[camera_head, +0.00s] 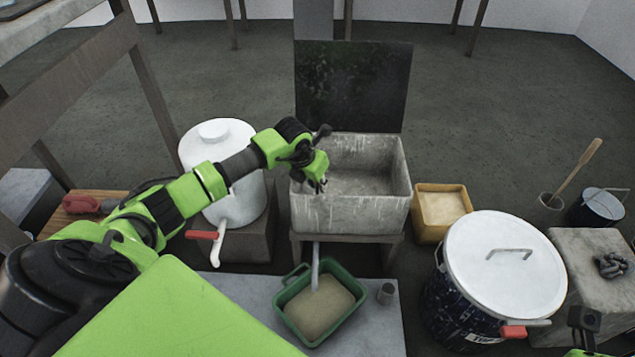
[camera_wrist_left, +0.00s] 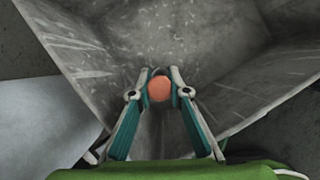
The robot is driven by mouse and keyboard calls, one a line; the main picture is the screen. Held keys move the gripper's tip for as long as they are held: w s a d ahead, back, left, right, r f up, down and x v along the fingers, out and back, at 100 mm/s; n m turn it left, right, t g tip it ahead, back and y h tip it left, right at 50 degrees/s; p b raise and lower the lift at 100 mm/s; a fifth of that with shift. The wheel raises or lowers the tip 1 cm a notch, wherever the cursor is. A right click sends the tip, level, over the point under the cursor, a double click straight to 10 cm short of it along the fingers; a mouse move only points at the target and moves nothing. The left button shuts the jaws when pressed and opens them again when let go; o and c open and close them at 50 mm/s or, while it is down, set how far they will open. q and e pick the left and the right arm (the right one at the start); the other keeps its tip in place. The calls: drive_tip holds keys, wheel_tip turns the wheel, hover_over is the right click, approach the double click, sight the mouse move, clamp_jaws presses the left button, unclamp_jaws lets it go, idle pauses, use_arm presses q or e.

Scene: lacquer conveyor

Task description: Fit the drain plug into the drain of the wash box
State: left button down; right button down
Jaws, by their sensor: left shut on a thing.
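The wash box (camera_head: 350,213) is a worn grey open basin on a stand in the middle of the head view. My left gripper (camera_head: 318,186) is over its left front part. In the left wrist view the left gripper (camera_wrist_left: 159,88) is shut on a round orange drain plug (camera_wrist_left: 159,89), held between the fingertips above the box's inside (camera_wrist_left: 215,45). In the head view the plug cannot be made out. The drain opening cannot be made out in either view. A pale drain pipe (camera_head: 315,265) hangs below the box. The right gripper's fingers are out of view.
A dark panel (camera_head: 352,85) stands behind the box. A white tank (camera_head: 222,150) with a red-handled tap is at its left. A yellow tub (camera_head: 441,208) and lidded drum (camera_head: 505,265) are at its right. A green basin (camera_head: 287,297) is below.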

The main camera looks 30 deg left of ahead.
use_arm(q)
drive_tip(key=shift+f, duration=0.25)
drive_tip(key=c, duration=1.8)
unclamp_jaws()
drive_tip(key=shift+c, duration=0.2)
drive_tip(key=shift+r, duration=0.1)
drive_tip(key=v, duration=1.2)
drive_tip(key=shift+d, duration=0.1)
